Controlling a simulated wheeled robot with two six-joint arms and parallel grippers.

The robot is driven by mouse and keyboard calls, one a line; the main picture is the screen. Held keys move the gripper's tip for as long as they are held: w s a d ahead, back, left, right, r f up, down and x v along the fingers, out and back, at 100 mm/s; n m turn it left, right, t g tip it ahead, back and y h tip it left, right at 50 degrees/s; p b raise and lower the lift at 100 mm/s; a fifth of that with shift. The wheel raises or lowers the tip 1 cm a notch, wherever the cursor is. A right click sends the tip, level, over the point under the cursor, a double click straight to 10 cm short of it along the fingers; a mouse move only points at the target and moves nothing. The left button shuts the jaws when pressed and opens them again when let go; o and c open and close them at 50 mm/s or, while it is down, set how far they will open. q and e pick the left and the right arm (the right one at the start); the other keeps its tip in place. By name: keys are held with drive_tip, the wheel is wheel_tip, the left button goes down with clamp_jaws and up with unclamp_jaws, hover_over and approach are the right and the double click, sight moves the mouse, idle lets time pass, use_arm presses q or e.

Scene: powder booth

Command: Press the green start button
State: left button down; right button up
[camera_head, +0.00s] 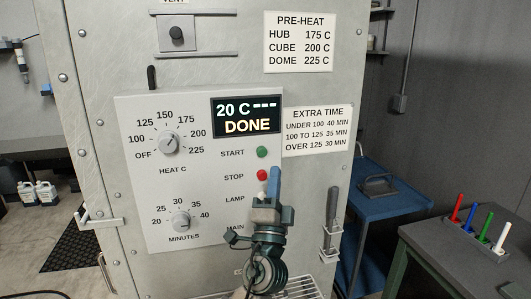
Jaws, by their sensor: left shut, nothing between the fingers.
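The green start button (262,152) is on the pale control panel (136,200) of the grey oven, beside the label START. The red stop button (262,175) sits just below it. My left gripper (274,177) is in front of the panel, below and slightly right of the green button, with its blue fingers shut, empty and pointing up. It looks apart from the green button, which is fully visible. The gripper and wrist hide the panel's lower right part, around the LAMP and MAIN controls. My right gripper is out of view.
The display (247,117) reads "20 C ---" and "DONE". The heat dial (169,144) and minutes dial (181,221) are at the panel's left. A dark handle (332,207) stands right of my gripper. A blue cart (372,202) and a bench with colored sticks (485,224) are at right.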

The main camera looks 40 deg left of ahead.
sight(262, 152)
use_arm(q)
drive_tip(key=shift+w+a+b, duration=0.35)
drive_tip(key=shift+w+a, duration=1.1)
drive_tip(key=shift+a, duration=0.25)
drive_tip(key=shift+w+a+b, duration=0.35)
drive_tip(key=shift+w+a, duration=1.1)
drive_tip(key=shift+a, duration=0.25)
drive_tip(key=shift+w+a+b, duration=0.25)
drive_tip(key=shift+a+b, duration=0.05)
drive_tip(key=shift+b, duration=0.05)
